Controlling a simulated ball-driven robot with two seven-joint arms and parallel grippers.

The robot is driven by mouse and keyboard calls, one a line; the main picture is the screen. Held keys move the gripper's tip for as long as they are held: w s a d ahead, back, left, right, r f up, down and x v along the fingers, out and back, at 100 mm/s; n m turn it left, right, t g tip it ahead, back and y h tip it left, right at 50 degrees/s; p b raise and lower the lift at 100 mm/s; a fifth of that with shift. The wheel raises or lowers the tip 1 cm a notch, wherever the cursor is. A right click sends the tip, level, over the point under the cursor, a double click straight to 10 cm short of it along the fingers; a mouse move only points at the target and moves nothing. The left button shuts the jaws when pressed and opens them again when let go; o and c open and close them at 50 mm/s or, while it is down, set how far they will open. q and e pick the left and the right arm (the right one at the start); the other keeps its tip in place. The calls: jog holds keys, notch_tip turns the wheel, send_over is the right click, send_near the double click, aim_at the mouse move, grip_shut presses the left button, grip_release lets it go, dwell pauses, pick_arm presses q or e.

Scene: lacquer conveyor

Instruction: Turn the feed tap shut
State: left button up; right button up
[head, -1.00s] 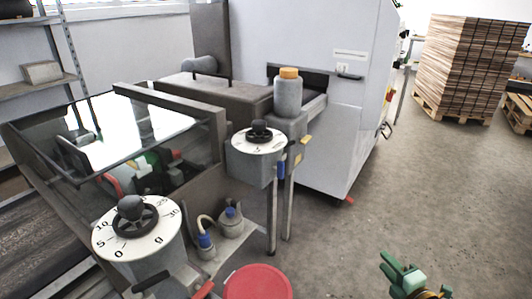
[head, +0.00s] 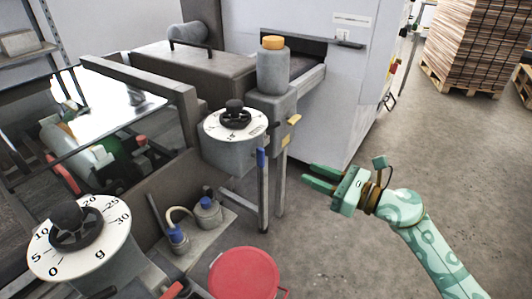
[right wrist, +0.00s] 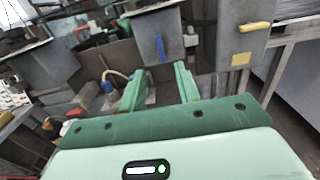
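I cannot tell for sure which handle is the feed tap. A yellow lever (head: 294,119) sticks out from the grey column below the orange-capped bottle; it also shows in the right wrist view (right wrist: 255,27). A blue handle (head: 261,157) hangs below the small dial and shows in the right wrist view (right wrist: 160,48). A red lever (head: 172,291) is at the bottom edge. My right gripper (head: 306,175) is open and empty, right of the column's legs and below the yellow lever. Its parted fingers show in the right wrist view (right wrist: 160,70). My left gripper is not in view.
A large dial (head: 100,262) stands front left, a small dial (head: 215,116) in the middle. A red round lid (head: 244,272) is at the bottom. A grey bottle (head: 273,72) tops the column. Blue-topped fittings (head: 208,210) sit on a ledge.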

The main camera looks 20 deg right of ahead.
aim_at(264, 154)
jog(key=x, duration=1.4)
jog(key=shift+s+b, duration=0.1)
jog(key=shift+b, duration=0.25)
jog(key=shift+r, duration=0.1)
jog(key=shift+c, duration=0.3)
grip_shut()
